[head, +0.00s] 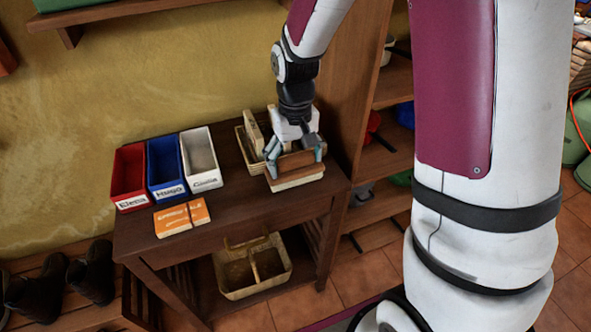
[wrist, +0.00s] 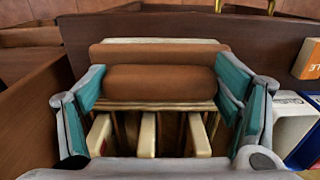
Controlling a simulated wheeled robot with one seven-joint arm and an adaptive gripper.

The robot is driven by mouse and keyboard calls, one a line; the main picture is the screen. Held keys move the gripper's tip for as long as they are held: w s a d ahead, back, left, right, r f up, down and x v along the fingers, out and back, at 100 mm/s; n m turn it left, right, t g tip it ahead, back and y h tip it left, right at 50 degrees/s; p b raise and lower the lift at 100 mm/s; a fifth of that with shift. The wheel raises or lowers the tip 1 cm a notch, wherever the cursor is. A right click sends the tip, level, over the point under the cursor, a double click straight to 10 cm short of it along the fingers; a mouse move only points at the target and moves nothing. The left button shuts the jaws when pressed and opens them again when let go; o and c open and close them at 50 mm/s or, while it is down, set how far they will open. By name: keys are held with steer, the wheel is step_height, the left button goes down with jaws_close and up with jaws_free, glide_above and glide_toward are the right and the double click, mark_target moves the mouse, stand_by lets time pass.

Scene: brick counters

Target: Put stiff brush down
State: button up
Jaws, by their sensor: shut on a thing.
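The stiff brush has a brown wooden back (head: 298,161) and a pale cream underside (head: 298,182). My gripper (head: 295,155) is shut on it from above, a finger on each side. In the wrist view the brush's brown body (wrist: 160,82) sits between my teal finger pads. In the head view the brush is at the right end of the dark wooden table (head: 226,235), in front of a tan basket (head: 241,147) that it and my gripper partly hide. I cannot tell whether the brush touches the table or basket.
Red (head: 129,172), blue (head: 166,163) and white (head: 201,158) name-labelled bins stand at the table's left. Two orange boxes (head: 181,218) lie in front of them. A divided basket (head: 254,266) is on the lower shelf. A wooden shelf unit (head: 343,100) stands close on the right.

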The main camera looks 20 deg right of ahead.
mark_target(296, 169)
steer(key=shift+s+f, duration=0.1)
steer(key=shift+f, duration=1.5)
steer(key=shift+f, duration=0.2)
steer(key=o, duration=1.1)
steer(key=shift+r, duration=0.15)
